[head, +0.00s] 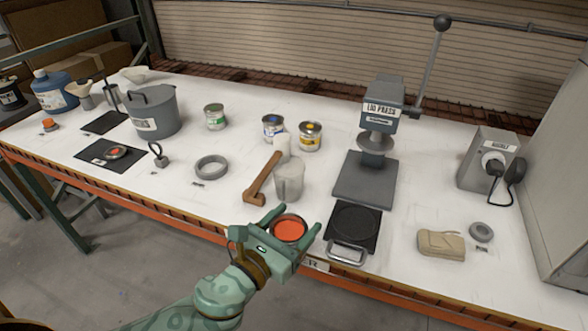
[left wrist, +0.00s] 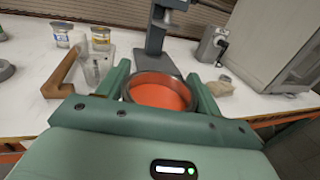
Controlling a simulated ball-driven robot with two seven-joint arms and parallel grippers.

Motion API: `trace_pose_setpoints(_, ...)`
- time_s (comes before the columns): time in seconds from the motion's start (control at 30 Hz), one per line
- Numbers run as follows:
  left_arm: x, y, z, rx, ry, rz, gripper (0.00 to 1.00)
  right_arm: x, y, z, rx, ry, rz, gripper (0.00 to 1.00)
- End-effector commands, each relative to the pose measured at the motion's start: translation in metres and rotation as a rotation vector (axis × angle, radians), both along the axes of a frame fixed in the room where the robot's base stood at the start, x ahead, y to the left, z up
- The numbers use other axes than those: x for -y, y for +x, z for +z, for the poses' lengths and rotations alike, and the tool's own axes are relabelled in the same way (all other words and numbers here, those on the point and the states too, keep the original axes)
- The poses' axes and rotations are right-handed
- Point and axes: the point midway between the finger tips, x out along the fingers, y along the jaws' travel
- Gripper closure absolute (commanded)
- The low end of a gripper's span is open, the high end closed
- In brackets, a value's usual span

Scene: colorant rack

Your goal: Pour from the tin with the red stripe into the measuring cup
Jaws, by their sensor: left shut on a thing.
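My left gripper (head: 296,220) is shut on an open tin (head: 289,230) full of orange-red liquid. It holds the tin roughly upright near the table's front edge. The tin (left wrist: 160,93) sits between both fingers in the left wrist view; its stripe is hidden. The translucent measuring cup (head: 290,182) stands on the table just beyond the tin, apart from it. In the left wrist view the cup (left wrist: 93,72) is left of the gripper. My right gripper is not in view.
Tins with blue (head: 273,126), yellow (head: 310,137) and green (head: 214,117) labels stand behind. The lid press (head: 365,180) and a black handled plate (head: 354,228) are right. A grey ring (head: 211,167) lies left.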

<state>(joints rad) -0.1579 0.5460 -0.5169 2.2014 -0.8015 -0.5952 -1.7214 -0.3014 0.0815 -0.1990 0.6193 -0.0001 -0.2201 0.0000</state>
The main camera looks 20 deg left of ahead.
Motion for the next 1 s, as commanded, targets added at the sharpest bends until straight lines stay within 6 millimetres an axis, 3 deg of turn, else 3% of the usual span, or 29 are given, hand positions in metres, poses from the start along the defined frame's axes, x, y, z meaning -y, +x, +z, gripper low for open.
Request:
trace_pose_setpoints(0.3, 0.023, 0.083, -0.025, 0.003, 0.006, -0.25, 0.69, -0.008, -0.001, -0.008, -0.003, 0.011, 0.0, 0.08)
trace_pose_setpoints(0.5, 0.023, 0.12, -0.028, 0.0, 0.001, -0.351, 0.69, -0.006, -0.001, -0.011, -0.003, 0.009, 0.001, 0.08)
trace_pose_setpoints(0.73, 0.018, 0.147, -0.025, 0.0, -0.001, -0.416, 0.69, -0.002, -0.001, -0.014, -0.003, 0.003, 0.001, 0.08)
trace_pose_setpoints(1.0, 0.016, 0.155, -0.023, 0.0, -0.001, -0.439, 0.69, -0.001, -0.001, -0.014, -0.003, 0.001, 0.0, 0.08)
